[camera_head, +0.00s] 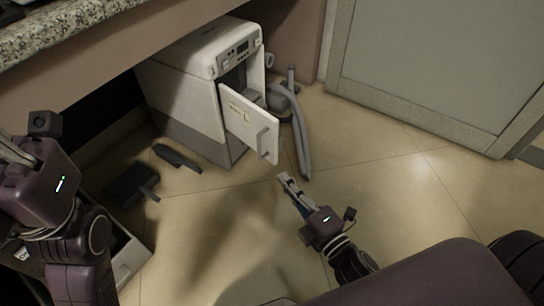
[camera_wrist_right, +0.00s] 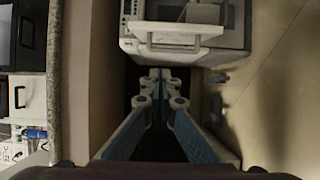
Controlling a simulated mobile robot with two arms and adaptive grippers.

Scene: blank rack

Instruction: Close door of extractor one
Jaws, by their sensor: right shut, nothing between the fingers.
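The extractor (camera_head: 187,75) is a white and grey box standing on the floor beneath the counter. Its white door (camera_head: 245,122) stands open, swung out toward the front right, with a grey bar handle (camera_head: 263,142). My right gripper (camera_head: 284,178) is shut and empty, in front of and below the door's outer edge, apparently apart from it. In the right wrist view, its fingers (camera_wrist_right: 160,78) meet just below a white appliance with a bar handle (camera_wrist_right: 180,40), which looks like the extractor. My left gripper's arm is at the left; its fingertips are cut off by the frame edge.
A granite counter (camera_head: 75,27) runs above the extractor. A grey hose (camera_head: 300,130) lies beside the open door. Dark flat objects (camera_head: 133,182) lie at the left on the floor. The tiled floor at right is clear, up to a large grey panel (camera_head: 440,65).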

